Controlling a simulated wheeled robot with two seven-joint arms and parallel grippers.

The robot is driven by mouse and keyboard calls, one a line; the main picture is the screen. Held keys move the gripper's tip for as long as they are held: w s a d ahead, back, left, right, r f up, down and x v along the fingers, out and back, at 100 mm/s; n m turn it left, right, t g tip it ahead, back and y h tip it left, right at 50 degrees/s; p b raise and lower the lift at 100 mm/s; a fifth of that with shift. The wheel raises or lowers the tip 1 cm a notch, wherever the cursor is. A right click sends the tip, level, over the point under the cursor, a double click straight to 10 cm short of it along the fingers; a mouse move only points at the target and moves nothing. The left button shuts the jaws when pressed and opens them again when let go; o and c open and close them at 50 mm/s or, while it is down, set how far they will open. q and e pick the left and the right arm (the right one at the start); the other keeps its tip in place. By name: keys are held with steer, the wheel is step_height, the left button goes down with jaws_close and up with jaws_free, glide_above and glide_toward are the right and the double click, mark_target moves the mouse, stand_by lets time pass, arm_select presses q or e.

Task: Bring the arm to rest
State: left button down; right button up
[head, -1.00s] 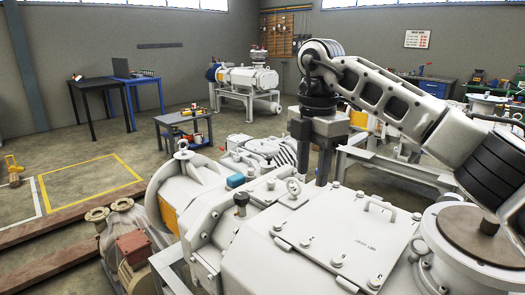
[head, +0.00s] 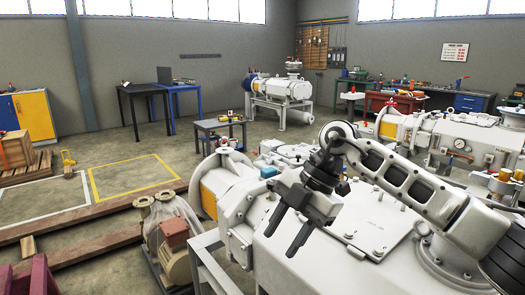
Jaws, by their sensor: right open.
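My right arm comes in from the right side of the head view. My right gripper (head: 286,230) hangs from its wrist, with two dark fingers pointing down and to the left. The fingers are apart and nothing is between them. The gripper is in front of the large white vacuum pump (head: 315,262) and covers part of its housing in the picture. I cannot tell how far it is above the pump. My left gripper is not in view.
A pump with a tan motor (head: 175,262) stands left of the large pump. Wooden beams (head: 100,238) lie on the floor. A small cart (head: 220,125) stands behind. The yellow-marked floor area (head: 135,178) is clear. Another white pump (head: 425,128) stands at back right.

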steer(key=s+a+t+y, duration=0.1)
steer(key=s+a+y, duration=0.7)
steer(key=a+y, duration=0.55)
steer(key=w+d+f+m+t+h, duration=0.1)
steer(key=d+f+m+t+h, duration=0.4)
steer(key=m+t, duration=0.45)
steer(key=w+d+f+m+t+h, duration=0.15)
steer(key=d+f+m+t, duration=0.25)
steer(key=d+m+t, duration=0.5)
steer(key=s+d+f+m+g+h, duration=0.3)
steer(key=s+d+f+h, duration=0.1)
steer(key=s+f, duration=0.3)
steer(key=s+d+f+m+g+h, duration=0.3)
steer(key=s+f, duration=0.5)
steer(key=f, duration=0.3)
steer(key=shift+d+g+h, duration=0.45)
steer(key=shift+d+h, duration=0.65)
steer(key=shift+d, duration=0.1)
